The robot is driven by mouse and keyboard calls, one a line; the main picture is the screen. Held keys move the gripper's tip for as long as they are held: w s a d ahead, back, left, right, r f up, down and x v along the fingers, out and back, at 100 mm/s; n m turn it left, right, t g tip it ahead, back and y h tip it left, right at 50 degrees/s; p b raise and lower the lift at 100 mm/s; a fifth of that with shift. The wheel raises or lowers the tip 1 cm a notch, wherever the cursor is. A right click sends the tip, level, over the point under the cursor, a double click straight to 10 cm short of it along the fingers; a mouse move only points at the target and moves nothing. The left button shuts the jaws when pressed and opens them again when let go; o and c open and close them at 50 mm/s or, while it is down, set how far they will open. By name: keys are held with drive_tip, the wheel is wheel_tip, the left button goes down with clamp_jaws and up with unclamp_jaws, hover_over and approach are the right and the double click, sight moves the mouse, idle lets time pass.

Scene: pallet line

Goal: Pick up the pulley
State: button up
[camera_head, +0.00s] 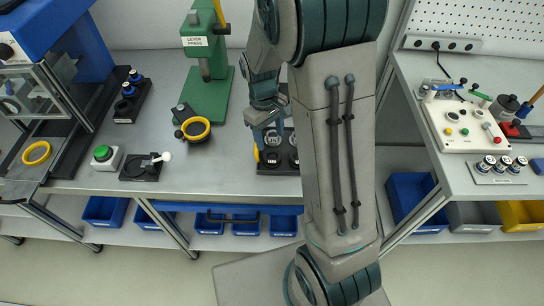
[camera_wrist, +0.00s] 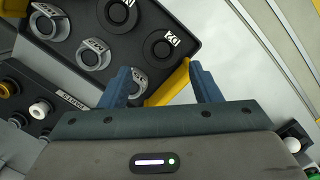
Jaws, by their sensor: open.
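A black tray (camera_wrist: 185,12) holds several round parts in the wrist view; some are dark discs with a raised hub (camera_wrist: 160,46), some are grey metal rings with a flat tab (camera_wrist: 92,53). I cannot tell for sure which is the pulley. The tray also shows on the bench in the head view (camera_head: 278,170), partly hidden by my arm. My gripper (camera_wrist: 161,70) is open and empty over the tray's edge, its fingers on either side of a yellow piece (camera_wrist: 168,84). In the head view my gripper (camera_head: 267,130) hangs just above the tray.
A green press (camera_head: 208,95) stands left of the tray, with a yellow-ringed fixture (camera_head: 195,128) before it. A green button box (camera_head: 105,157) and a lever switch (camera_head: 145,166) stand farther left. A control panel (camera_head: 465,125) is on the right bench. Bench between fixture and tray is clear.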

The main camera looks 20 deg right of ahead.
sight(272, 156)
drive_tip(key=shift+s+d+f+p, duration=0.1)
drive_tip(key=shift+s+f+p, duration=0.1)
drive_tip(key=shift+f, duration=0.95)
drive_tip(key=shift+s+a+f+p, duration=0.1)
drive_tip(key=shift+s+f+p, duration=0.05)
drive_tip(key=shift+f, duration=1)
drive_tip(key=shift+s+d+f+p, duration=0.1)
drive_tip(key=shift+s+f+p, duration=0.1)
drive_tip(key=shift+f, duration=0.95)
drive_tip(key=c, duration=0.8)
